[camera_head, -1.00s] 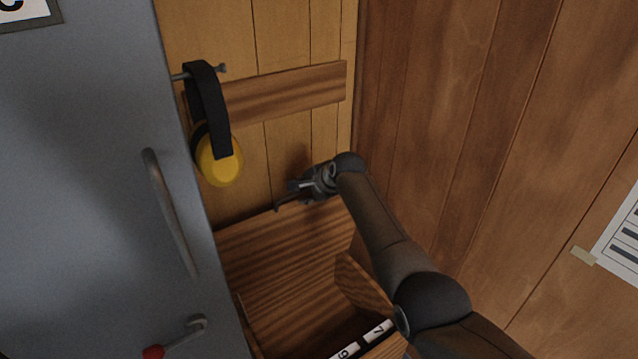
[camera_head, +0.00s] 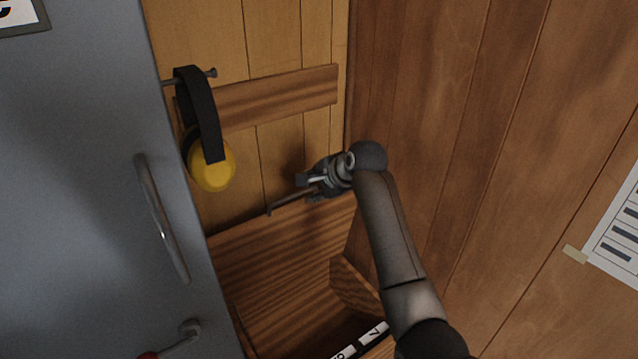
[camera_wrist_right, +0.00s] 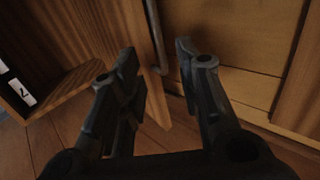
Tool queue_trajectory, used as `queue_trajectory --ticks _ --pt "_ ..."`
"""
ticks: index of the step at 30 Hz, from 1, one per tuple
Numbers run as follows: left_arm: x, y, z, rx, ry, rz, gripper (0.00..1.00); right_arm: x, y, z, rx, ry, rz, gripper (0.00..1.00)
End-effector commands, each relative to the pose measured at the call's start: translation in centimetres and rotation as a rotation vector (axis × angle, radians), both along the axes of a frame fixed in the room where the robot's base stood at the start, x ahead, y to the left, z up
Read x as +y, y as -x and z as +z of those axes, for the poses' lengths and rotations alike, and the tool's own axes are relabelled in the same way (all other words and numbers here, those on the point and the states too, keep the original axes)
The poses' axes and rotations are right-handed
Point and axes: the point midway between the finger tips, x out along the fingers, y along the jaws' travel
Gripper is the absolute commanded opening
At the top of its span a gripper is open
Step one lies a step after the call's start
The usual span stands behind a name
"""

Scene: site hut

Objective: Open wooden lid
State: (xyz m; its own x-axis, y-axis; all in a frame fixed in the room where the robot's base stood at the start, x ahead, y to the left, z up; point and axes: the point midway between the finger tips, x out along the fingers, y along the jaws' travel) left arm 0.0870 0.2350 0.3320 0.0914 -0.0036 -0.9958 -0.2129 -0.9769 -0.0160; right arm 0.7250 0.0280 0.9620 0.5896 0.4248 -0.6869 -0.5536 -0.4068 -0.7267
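The wooden lid (camera_head: 275,250) is a striped brown panel in the head view, raised and leaning back near the rear wall, with the box open in front of it. A thin metal bar (camera_head: 290,199) runs along its top edge. My right gripper (camera_head: 312,188) is at the right part of that edge. In the right wrist view its fingers (camera_wrist_right: 158,66) are spread apart, with the lid's edge and the metal bar (camera_wrist_right: 155,35) showing between and beyond them. I cannot tell whether a finger touches. My left gripper is not in view.
A grey locker door (camera_head: 90,190) with a long handle (camera_head: 162,220) stands close on the left. Yellow ear defenders (camera_head: 211,172) hang from a peg above the lid. A plank wall (camera_head: 520,150) closes off the right. Numbered labels (camera_head: 372,334) show on the box.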

Motion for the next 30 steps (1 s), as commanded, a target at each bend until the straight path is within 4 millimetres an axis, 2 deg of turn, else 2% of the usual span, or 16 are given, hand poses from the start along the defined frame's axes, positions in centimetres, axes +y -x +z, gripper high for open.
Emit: queue_trajectory --ticks 3,9,19,21,23,26,29,30 --pt "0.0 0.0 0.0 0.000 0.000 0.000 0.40 -0.5 0.7 0.9 -0.003 -0.001 -0.001 0.32" --pt "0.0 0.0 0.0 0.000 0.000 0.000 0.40 -1.0 1.3 1.5 0.000 0.000 0.000 0.32" --pt "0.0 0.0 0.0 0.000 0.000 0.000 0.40 -1.0 1.4 1.6 0.000 0.000 0.000 0.32" --pt "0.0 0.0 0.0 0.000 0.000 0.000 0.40 -1.1 1.4 1.1 0.003 0.005 0.001 0.32" --pt "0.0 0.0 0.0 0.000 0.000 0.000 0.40 -1.4 1.4 -0.3 0.008 0.016 0.004 0.32" --pt "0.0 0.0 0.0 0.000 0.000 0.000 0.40 -2.4 1.6 -4.9 0.024 0.061 0.019 0.32" --pt "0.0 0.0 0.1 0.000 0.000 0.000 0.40 -3.9 2.6 -11.7 0.039 0.132 0.049 0.32" --pt "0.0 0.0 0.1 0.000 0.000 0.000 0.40 -4.6 3.3 -14.7 0.048 0.165 0.066 0.32"
